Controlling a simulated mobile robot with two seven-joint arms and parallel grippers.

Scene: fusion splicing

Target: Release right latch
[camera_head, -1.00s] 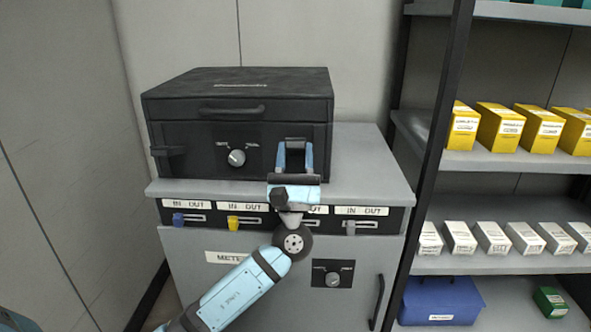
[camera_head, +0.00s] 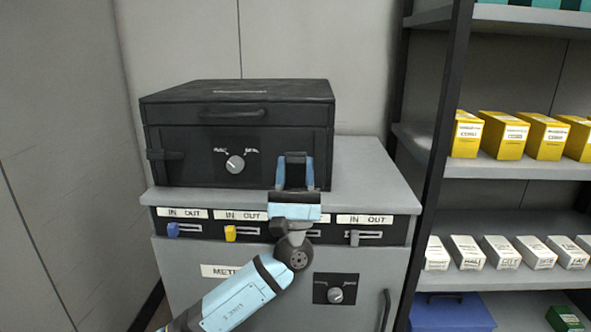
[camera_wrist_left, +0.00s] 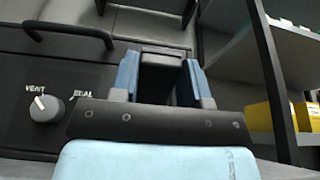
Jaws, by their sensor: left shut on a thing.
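A black case (camera_head: 190,132) with a lid handle stands on the grey cabinet, its lid down. Its left latch (camera_head: 165,155) sticks out at the front left. My left gripper (camera_head: 294,160) is at the case's front right corner, fingers pointing up. In the left wrist view the black right latch (camera_wrist_left: 162,62) sits between the two blue fingers of my left gripper (camera_wrist_left: 158,80), which is shut on it. In the head view the gripper largely hides this latch. My right gripper is not in view.
A VENT/SEAL knob (camera_head: 235,165) is on the case front. Below is a row of IN/OUT sliders, including a yellow one (camera_head: 230,233). The grey cabinet (camera_head: 375,185) has bare top at the right. A shelf rack (camera_head: 440,140) with boxes stands at the right.

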